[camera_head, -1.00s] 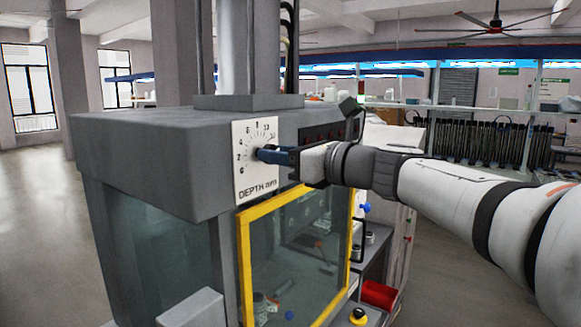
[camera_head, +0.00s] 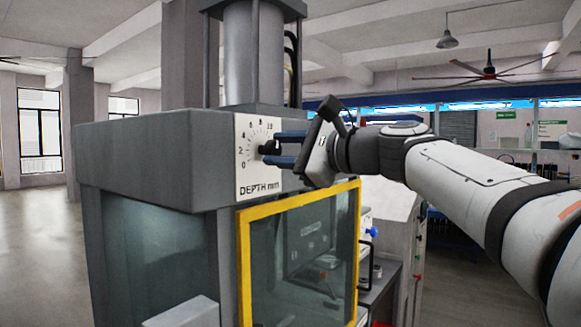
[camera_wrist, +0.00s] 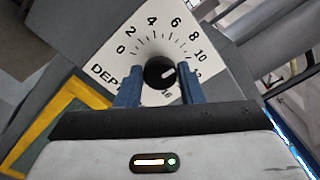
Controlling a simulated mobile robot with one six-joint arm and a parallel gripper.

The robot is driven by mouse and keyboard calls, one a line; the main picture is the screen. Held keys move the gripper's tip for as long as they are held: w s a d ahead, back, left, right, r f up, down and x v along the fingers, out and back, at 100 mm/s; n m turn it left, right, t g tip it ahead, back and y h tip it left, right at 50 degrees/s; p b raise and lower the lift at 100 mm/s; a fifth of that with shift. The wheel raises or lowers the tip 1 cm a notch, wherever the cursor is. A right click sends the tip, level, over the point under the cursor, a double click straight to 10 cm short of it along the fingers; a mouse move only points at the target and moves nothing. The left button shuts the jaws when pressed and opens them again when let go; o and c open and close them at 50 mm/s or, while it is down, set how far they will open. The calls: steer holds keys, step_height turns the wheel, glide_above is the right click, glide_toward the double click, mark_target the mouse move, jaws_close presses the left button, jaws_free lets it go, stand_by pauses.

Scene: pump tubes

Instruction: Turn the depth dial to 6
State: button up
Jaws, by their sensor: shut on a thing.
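The depth dial is a black round knob (camera_wrist: 160,72) on a white scale plate (camera_head: 257,178) marked "DEPTH mm", on the front of the grey machine head. In the wrist view, the knob's white mark points right and slightly up, roughly toward the 10; the 6 lies above and to the right of the knob. My gripper (camera_head: 273,148) reaches in from the right with its two blue fingers around the knob, one on each side. It is shut on the knob. In the head view the fingers partly cover the knob and the right of the scale.
A yellow-framed window (camera_head: 300,265) sits below the dial. The grey machine head (camera_head: 140,165) extends left of the plate, with a metal column (camera_head: 252,55) above. Open floor lies at the far left. A blue knob (camera_head: 372,232) shows at the machine's right side.

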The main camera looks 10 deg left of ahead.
steer(key=n+b, duration=0.2)
steer(key=n, duration=0.1)
steer(key=n+b, duration=0.1)
steer(key=shift+f, duration=0.25)
steer(key=shift+n+b, duration=1)
steer(key=shift+n, duration=0.5)
steer(key=shift+r, duration=0.1)
steer(key=o, duration=0.9)
steer(key=shift+o, duration=0.2)
steer(key=b+v, duration=0.1)
steer(key=v, duration=0.6)
steer(key=shift+s+d, duration=0.2)
steer(key=shift+d, duration=0.15)
